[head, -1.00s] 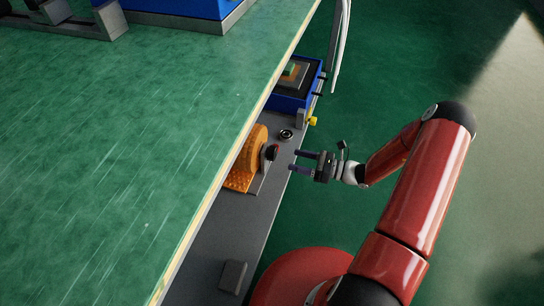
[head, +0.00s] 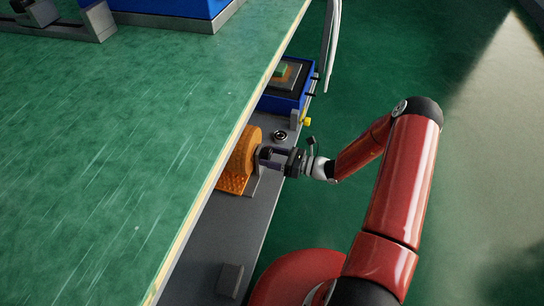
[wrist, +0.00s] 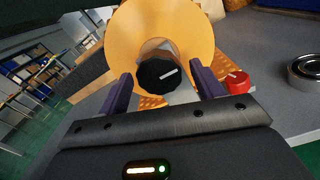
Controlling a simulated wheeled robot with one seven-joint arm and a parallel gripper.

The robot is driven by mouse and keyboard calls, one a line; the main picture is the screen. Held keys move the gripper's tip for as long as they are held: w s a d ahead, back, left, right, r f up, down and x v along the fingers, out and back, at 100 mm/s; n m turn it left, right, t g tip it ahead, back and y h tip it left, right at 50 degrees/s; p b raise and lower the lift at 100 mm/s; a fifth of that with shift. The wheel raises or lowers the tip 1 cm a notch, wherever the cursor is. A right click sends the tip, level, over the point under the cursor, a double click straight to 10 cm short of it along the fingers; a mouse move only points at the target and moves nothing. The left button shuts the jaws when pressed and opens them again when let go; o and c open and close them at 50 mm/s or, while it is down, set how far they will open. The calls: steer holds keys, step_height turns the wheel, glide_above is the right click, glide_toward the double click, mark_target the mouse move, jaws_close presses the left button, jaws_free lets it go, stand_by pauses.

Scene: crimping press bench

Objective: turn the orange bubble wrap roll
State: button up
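The orange bubble wrap roll (head: 242,152) stands on edge on the grey shelf below the green bench top, which hides part of it in the head view. In the wrist view the orange roll (wrist: 182,28) faces me, with a black knob (wrist: 157,76) bearing a white line at its centre. My gripper (head: 267,155) is at the knob's end of the roll. In the wrist view my gripper's fingers (wrist: 161,90) are open, one on each side of the knob, with gaps visible on both sides.
A red button (wrist: 237,82) and a round metal part (wrist: 305,70) sit on the shelf (head: 222,238) to the right of the roll in the wrist view. A blue box (head: 284,103) with a yellow knob (head: 307,121) stands farther along. The green bench top (head: 150,130) overhangs the shelf.

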steer(key=c, duration=1.3)
